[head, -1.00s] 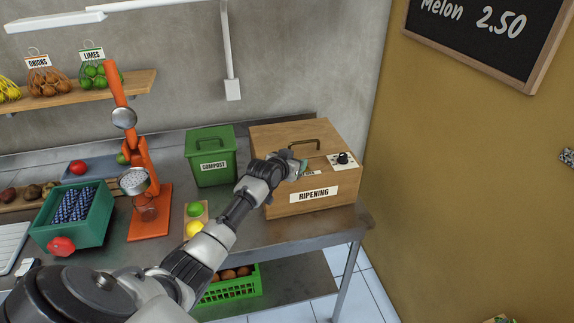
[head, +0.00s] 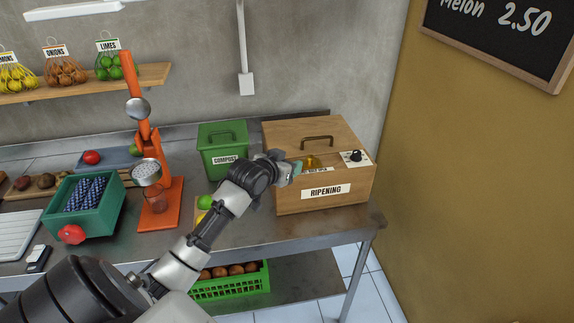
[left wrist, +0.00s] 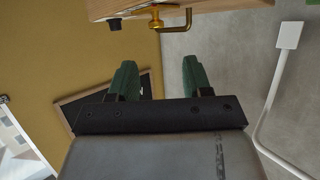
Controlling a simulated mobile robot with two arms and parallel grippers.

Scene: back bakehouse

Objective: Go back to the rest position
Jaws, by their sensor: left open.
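My left gripper (head: 295,169) is in front of the upper left front of the wooden ripening box (head: 345,201), its arm reaching up from the lower left. In the left wrist view its two green fingers (left wrist: 160,80) stand apart with nothing between them. Past the fingertips, that view shows the box's wooden edge (left wrist: 215,8) with a brass fitting (left wrist: 157,18). The fitting also shows on the box in the head view (head: 312,161), just right of the gripper. My right gripper is in neither view.
A green compost bin (head: 222,150) stands left of the box. An orange press (head: 152,190), a green crate (head: 84,222) and citrus fruit (head: 204,202), partly hidden by my arm, share the steel bench. A lower shelf holds a green basket (head: 232,288). Floor at right is clear.

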